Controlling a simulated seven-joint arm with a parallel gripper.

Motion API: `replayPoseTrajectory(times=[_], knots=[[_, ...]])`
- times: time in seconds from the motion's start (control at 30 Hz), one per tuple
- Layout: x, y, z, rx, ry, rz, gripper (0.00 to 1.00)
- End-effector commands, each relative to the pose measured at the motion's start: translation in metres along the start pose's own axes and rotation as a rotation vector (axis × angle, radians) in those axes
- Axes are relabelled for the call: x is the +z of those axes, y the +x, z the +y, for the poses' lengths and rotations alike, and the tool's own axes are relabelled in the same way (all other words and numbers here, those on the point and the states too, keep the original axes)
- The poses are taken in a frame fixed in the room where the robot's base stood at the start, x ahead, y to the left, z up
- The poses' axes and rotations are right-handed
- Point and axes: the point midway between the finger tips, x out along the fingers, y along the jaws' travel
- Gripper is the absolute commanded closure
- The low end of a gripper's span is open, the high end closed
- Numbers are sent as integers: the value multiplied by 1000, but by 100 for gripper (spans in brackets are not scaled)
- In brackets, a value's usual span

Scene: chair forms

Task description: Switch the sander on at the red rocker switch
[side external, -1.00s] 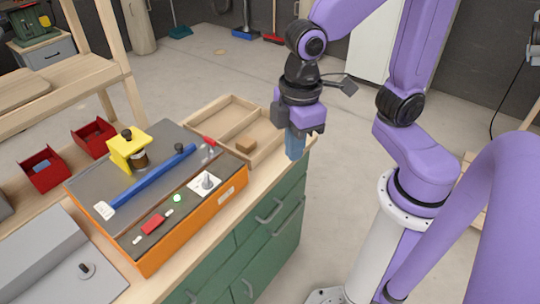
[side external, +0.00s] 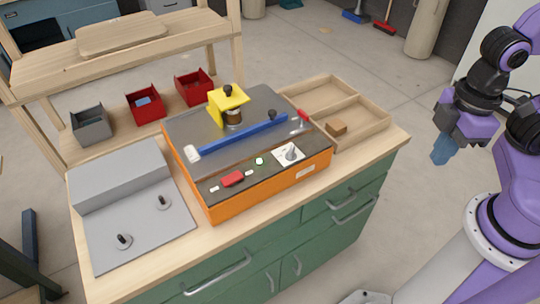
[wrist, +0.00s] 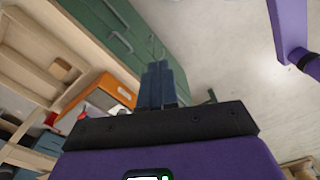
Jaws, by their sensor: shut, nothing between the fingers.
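The sander (side external: 272,193) is an orange box with a dark top on the bench, bearing a long blue bar (side external: 243,135) and a yellow block (side external: 226,105). The red rocker switch (side external: 233,179) is on its front control strip, left of a small green light (side external: 259,161) and a knob on a white plate (side external: 291,154). My gripper (side external: 440,153) is shut and empty, with blue fingers, in the air right of the bench and well away from the switch. The wrist view shows the shut fingers (wrist: 157,85) and part of the orange sander (wrist: 119,91); the switch cannot be made out there.
A wooden tray (side external: 367,113) with a small brown block (side external: 336,128) lies right of the sander. A grey stepped plate (side external: 150,232) with two knobs is to the left. Red bins (side external: 147,108) stand behind. Open floor lies between bench and arm.

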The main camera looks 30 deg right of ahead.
Motion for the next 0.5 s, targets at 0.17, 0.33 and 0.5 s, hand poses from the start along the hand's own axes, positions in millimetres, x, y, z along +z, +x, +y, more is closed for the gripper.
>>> replayPoseTrajectory(times=[0.17, 0.33, 0.5], knots=[[-26, -5, 7, 2, 61, -5, 100], [-75, -13, 20, 7, 181, -12, 100], [-126, -18, 34, 13, 312, -18, 100]])
